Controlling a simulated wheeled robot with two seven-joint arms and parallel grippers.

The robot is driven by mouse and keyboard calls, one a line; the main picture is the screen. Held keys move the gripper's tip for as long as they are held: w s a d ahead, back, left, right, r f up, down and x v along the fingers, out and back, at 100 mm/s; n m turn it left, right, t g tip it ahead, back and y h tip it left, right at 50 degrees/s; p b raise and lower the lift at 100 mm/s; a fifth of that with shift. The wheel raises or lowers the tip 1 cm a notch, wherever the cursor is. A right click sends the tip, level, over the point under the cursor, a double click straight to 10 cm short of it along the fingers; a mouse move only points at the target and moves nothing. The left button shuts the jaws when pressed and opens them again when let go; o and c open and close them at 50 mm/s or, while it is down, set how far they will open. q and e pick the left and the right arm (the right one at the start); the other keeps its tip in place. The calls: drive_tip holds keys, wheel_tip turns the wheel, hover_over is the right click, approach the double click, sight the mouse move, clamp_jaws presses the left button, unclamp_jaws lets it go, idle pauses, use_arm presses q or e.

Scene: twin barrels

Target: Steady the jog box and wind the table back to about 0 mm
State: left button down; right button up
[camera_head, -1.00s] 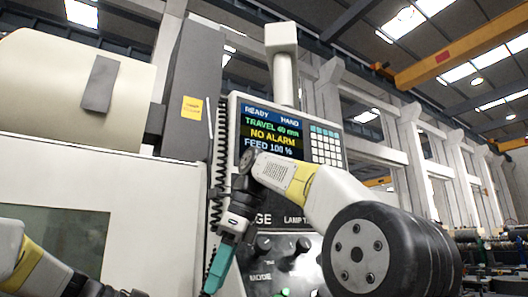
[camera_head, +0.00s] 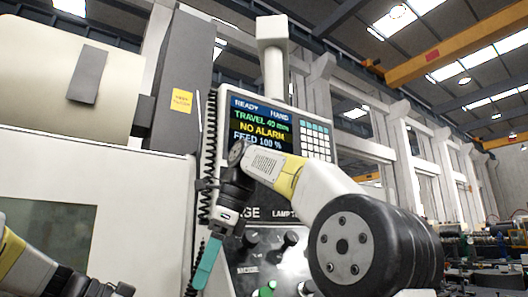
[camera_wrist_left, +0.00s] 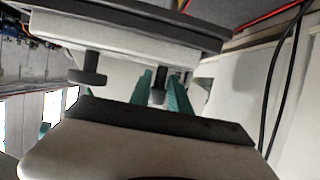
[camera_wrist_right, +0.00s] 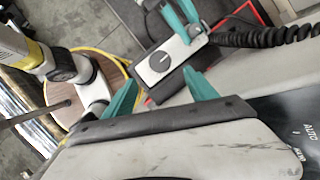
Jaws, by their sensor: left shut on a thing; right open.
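The screen (camera_head: 262,125) reads TRAVEL 40 mm, NO ALARM. The jog box is hidden in the head view.
The control panel (camera_head: 310,205) with keys and knobs stands behind my right arm. A coiled cable (camera_head: 211,140) hangs at its left edge. The machine's pale housing (camera_head: 140,215) fills the left. A round brown-topped stool (camera_wrist_right: 65,105) stands on the floor.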

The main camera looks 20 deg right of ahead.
drive_tip(key=a+f+n, duration=0.1)
drive_tip(key=f+n, duration=0.2)
drive_tip(key=n, duration=0.7)
drive_tip(key=a+f+n, duration=0.1)
drive_tip(key=f+n, duration=0.2)
drive_tip(key=n, duration=0.8)
drive_tip(key=w+a+f+n, duration=0.1)
drive_tip(key=f+n, duration=0.2)
drive_tip(key=n, duration=0.8)
drive_tip(key=shift+a+t, duration=0.1)
drive_tip(key=shift+t, duration=0.2)
